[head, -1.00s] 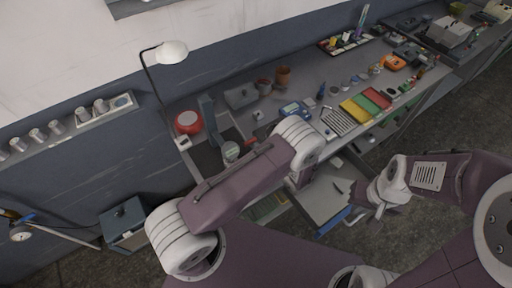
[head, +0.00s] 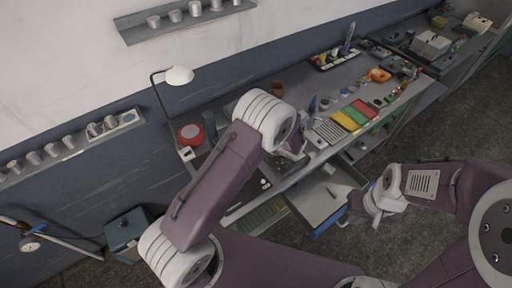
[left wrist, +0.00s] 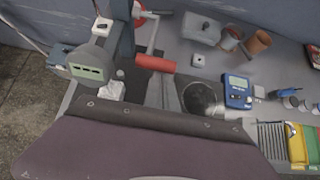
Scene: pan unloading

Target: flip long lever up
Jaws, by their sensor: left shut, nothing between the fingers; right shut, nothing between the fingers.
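A lever with a thick red grip (left wrist: 155,63) on a bent metal rod shows in the left wrist view, beside a dark blue upright column (left wrist: 125,38). In the head view my left arm hides this lever. My left gripper (left wrist: 168,88) seems to show as narrow grey fingers just below the red grip; it is shut and empty. I cannot tell whether it touches the grip. In the head view it is mostly behind my left wrist. My right gripper (head: 366,207) is shut and empty, in front of the bench near an open drawer (head: 318,203).
A blue meter (left wrist: 238,91), a grey box (left wrist: 201,29) and brown pots (left wrist: 258,42) stand near the lever. A lamp (head: 179,76) and a red round object (head: 191,134) are at the bench's left end.

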